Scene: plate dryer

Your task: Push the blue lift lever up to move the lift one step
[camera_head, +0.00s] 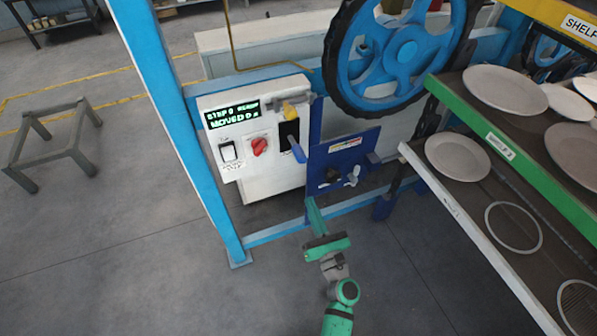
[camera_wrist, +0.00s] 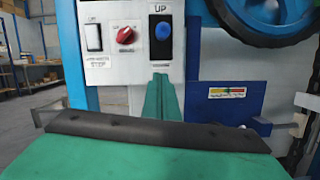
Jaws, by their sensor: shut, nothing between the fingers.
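The blue lift lever (camera_head: 298,151) sticks out of a black slotted plate on the white control box (camera_head: 250,180) and slants downward in the head view. In the wrist view the lever's rounded blue end (camera_wrist: 162,31) faces me, below the word UP. My gripper (camera_head: 311,202) is shut and empty. It is below the lever and apart from it in the head view. In the wrist view its green fingers (camera_wrist: 161,80) point at the box, with their tips just below the lever's plate. I cannot tell how far the tips are from the box.
The box carries a green-lit display (camera_head: 232,114), a white switch (camera_head: 228,152), a red knob (camera_head: 259,146) and a yellow-handled part (camera_head: 289,107). A dark blue panel (camera_head: 338,160) stands close on the right. A blue wheel (camera_head: 400,50) and plate shelves (camera_head: 480,150) are beyond it.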

